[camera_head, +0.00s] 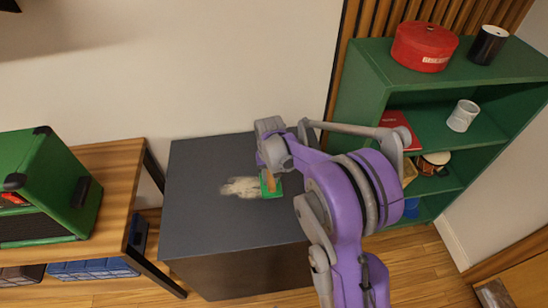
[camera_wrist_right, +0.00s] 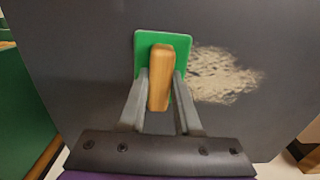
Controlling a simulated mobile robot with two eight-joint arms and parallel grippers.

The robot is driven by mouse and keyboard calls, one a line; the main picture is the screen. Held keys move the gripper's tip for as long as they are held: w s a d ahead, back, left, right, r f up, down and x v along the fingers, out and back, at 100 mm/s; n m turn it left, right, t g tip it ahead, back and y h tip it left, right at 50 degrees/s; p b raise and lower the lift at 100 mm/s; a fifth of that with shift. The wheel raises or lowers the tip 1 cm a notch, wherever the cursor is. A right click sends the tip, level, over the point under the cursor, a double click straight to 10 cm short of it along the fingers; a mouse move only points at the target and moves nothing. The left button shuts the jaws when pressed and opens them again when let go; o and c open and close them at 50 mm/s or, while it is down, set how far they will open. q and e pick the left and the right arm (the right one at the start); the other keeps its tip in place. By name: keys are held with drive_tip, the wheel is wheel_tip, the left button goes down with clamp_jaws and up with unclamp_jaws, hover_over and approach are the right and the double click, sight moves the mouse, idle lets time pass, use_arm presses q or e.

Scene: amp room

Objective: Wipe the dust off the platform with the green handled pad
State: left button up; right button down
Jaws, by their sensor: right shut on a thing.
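The dark grey platform (camera_head: 205,230) stands against the wall, and its top fills most of the right wrist view (camera_wrist_right: 80,60). A pale beige dust patch (camera_head: 240,187) lies near the middle of its top; it also shows in the right wrist view (camera_wrist_right: 222,75). The green pad (camera_head: 278,187) has a wooden handle (camera_wrist_right: 160,75) and sits at the edge of the dust. My right gripper (camera_wrist_right: 160,100) is shut on the wooden handle, above the platform top. Whether the pad touches the surface is hard to tell. My left gripper is in neither view.
A green amplifier (camera_head: 65,190) stands on a wooden table (camera_head: 112,170) left of the platform. A green shelf (camera_head: 365,80) at the right holds a red round case (camera_head: 423,46), a black can (camera_head: 488,45) and a white cup (camera_head: 462,115). The rest of the platform top is clear.

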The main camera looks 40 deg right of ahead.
drive_tip(key=r, duration=0.1)
drive_tip(key=r+p, duration=0.1)
drive_tip(key=shift+w+a+r, duration=0.15)
drive_tip(key=shift+a+r, duration=0.15)
drive_tip(key=shift+r, duration=0.05)
wheel_tip(320, 180, up, 2)
drive_tip(key=shift+d+r+p, duration=0.1)
drive_tip(key=shift+p, duration=0.6)
drive_tip(key=shift+r+p, duration=0.65)
drive_tip(key=shift+r, duration=0.5)
drive_tip(key=shift+f, duration=0.1)
